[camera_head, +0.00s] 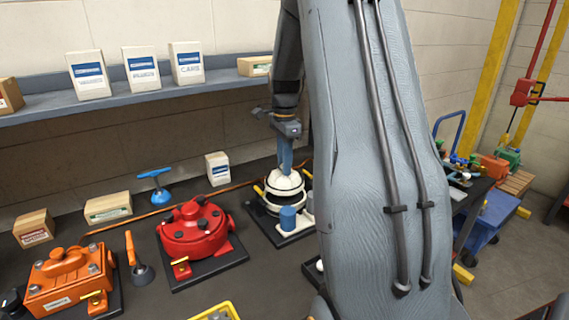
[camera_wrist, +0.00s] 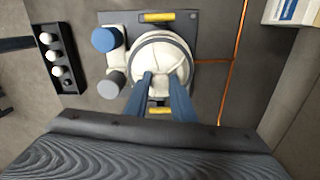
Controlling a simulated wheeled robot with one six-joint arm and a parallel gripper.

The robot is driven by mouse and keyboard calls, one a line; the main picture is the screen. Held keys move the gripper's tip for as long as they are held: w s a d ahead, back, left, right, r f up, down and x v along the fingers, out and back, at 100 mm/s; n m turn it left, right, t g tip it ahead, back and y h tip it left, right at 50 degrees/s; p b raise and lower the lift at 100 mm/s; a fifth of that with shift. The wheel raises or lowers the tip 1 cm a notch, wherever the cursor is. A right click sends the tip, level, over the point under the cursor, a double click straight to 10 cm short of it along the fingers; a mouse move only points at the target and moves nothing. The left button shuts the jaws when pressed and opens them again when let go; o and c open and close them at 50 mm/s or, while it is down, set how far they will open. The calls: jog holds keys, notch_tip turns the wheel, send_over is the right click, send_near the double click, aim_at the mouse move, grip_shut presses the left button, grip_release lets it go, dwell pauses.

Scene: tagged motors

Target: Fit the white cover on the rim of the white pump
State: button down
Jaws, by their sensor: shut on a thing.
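The white cover (camera_head: 284,184) is a round, domed lid held above the white pump (camera_head: 270,207) in the head view. A dark band shows between cover and pump body; I cannot tell whether they touch. My gripper (camera_head: 285,166) points down, its blue fingers shut on the top of the cover. In the wrist view, the fingers of my gripper (camera_wrist: 160,76) meet the cover (camera_wrist: 158,56), which hides most of the pump's opening. A grey ring shows along its upper right edge. The pump has yellow handles (camera_wrist: 157,16) and a blue cylinder (camera_wrist: 104,39) beside it.
A red pump (camera_head: 194,230) and an orange motor (camera_head: 70,277) stand to the left on the dark bench. A black tray with white knobs (camera_wrist: 59,62) lies left of the pump in the wrist view. A small white box (camera_head: 217,168) stands behind.

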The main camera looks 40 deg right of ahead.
jog(key=shift+f+b, duration=0.8)
jog(key=shift+f, duration=1.25)
jog(key=c, duration=1.4)
grip_release()
jog(key=shift+c, duration=0.2)
jog(key=shift+r, duration=0.1)
jog(key=shift+r+p, duration=2.05)
jog(key=shift+r, duration=0.85)
notch_tip(320, 180, up, 8)
jog(key=b, duration=0.3)
jog(key=shift+f, duration=0.15)
